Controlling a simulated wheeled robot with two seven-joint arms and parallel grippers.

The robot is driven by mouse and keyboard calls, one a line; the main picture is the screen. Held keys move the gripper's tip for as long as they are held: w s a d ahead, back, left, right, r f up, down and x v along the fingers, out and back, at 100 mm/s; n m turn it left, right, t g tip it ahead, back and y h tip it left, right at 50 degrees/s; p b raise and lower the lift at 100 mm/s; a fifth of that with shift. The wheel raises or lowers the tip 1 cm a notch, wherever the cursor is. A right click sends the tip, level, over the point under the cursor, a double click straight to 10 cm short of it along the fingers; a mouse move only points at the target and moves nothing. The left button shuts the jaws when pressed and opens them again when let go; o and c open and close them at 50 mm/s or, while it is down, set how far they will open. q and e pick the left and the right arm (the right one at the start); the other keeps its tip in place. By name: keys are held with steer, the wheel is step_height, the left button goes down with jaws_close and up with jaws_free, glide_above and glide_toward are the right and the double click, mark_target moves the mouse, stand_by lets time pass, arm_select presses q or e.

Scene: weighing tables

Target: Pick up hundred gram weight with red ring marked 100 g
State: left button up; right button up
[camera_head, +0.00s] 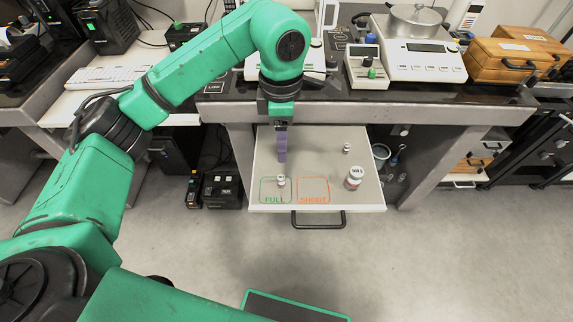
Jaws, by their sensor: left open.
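My left gripper (282,158) points straight down over the white pull-out board, open and seen edge-on, with nothing visible between its fingers. Just below its fingertips a small silvery weight (281,181) stands in the green square marked FULL. Another small weight (346,147) stands farther back on the right. A larger weight (355,178) with a white label that seems to read 500 g and a reddish band stands at the front right. The markings on the small weights are too small to read, so I cannot tell which is the 100 g one. My right gripper is out of view.
The white board (320,150) sticks out below the dark table (440,98), with a black handle (318,219) at its front. An orange square (313,190) is beside the green one. A scale (425,62) and wooden boxes (515,55) stand on the table at the right.

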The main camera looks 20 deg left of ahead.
arm_select(q)
glide_above(281, 177)
steer(key=f, duration=0.6)
steer(key=shift+s+d, duration=0.15)
steer(key=shift+s, duration=0.2)
steer(key=f, duration=0.4)
steer(key=f+p, duration=0.1)
steer(key=f, duration=0.1)
steer(key=shift+w+f, duration=0.25)
steer(key=shift+f, duration=0.4)
steer(key=shift+w, duration=0.1)
jaws_close()
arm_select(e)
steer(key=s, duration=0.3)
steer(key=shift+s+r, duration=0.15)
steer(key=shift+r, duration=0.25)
